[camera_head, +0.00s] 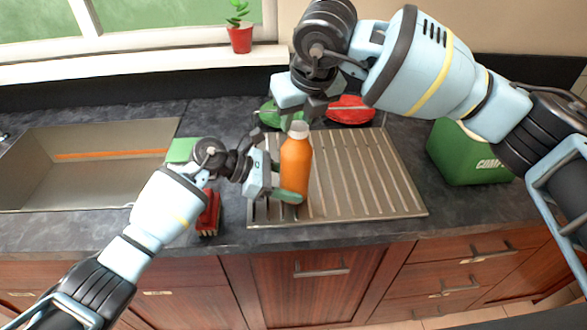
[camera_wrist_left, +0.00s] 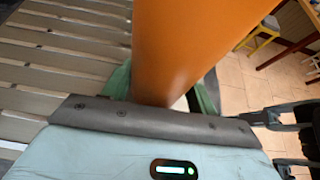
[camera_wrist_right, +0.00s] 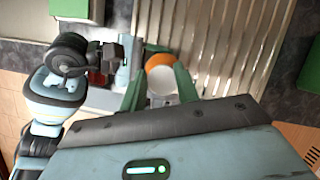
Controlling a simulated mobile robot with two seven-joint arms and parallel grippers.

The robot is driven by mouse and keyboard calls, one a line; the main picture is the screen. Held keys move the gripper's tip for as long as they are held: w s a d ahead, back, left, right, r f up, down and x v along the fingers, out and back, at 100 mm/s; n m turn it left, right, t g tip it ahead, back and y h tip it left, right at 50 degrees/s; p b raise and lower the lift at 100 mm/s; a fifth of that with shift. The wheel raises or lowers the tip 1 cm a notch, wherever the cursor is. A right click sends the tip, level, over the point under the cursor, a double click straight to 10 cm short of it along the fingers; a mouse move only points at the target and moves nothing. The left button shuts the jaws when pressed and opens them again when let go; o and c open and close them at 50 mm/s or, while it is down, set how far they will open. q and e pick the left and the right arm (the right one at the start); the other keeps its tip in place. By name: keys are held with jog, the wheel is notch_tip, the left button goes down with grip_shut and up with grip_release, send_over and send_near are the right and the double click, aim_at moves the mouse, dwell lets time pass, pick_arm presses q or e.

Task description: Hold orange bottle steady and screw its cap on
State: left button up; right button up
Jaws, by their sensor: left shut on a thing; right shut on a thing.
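The orange bottle (camera_head: 296,168) stands upright at the left part of the metal drainboard (camera_head: 368,180). My left gripper (camera_head: 288,194) is shut around its lower body from the left; the left wrist view shows the orange body (camera_wrist_left: 190,45) between green fingers. The white cap (camera_head: 299,130) is at the top of the bottle. My right gripper (camera_head: 298,112) comes from above and is shut on the cap. In the right wrist view the cap (camera_wrist_right: 161,86) sits between the green fingers, with the bottle's orange body (camera_wrist_right: 159,62) showing beyond it. The thread is hidden, so tightness cannot be told.
A sink (camera_head: 90,160) lies to the left. A green sponge (camera_head: 181,150) and a red brush (camera_head: 208,214) are near my left gripper. Red (camera_head: 350,110) and green (camera_head: 270,113) dishes lie behind the bottle. A green box (camera_head: 465,155) stands right. The drainboard's right part is clear.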

jog(key=o, duration=1)
jog(key=shift+r, duration=0.1)
jog(key=shift+r, duration=2.4)
